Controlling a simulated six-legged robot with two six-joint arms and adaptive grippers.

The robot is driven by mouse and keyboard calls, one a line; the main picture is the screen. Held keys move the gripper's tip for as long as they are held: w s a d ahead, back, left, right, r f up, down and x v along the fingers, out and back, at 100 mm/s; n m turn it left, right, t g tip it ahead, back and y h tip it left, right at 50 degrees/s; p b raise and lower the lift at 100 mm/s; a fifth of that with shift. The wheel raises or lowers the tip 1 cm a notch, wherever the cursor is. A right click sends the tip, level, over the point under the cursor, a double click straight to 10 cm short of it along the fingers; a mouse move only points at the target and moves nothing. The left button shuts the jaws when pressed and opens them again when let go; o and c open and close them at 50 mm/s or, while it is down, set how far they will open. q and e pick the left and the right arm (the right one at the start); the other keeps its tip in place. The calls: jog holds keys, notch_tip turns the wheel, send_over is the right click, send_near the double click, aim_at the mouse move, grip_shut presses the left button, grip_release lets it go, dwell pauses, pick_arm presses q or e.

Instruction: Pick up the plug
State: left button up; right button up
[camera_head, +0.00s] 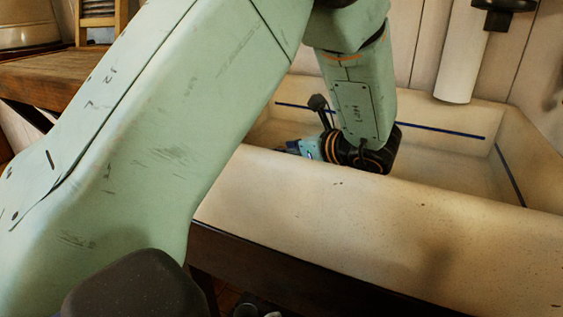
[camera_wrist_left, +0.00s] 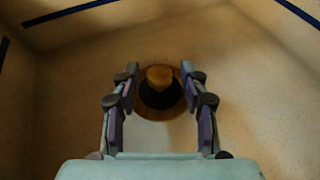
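The plug (camera_wrist_left: 160,74) is a round, brass-brown disc with a raised knob and a dark inner ring. It lies on the sink floor, near the middle of the left wrist view. My left gripper (camera_wrist_left: 159,88) is open, with one finger on each side of the plug's knob in that view. I cannot tell how far the fingertips are above it, and I see no clear contact. In the head view my left gripper (camera_head: 298,148) reaches down into the sink, partly hidden behind the front rim. The plug is hidden there. My right gripper is not in view.
The pale sink (camera_head: 400,215) has a thick front rim, high walls and a dark blue line around the inside. A white pipe with a black fitting (camera_head: 462,60) stands at the back right. A wooden table (camera_head: 45,82) is at the left.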

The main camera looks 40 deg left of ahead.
pick_arm(q)
grip_shut()
jog(key=shift+r, duration=0.2)
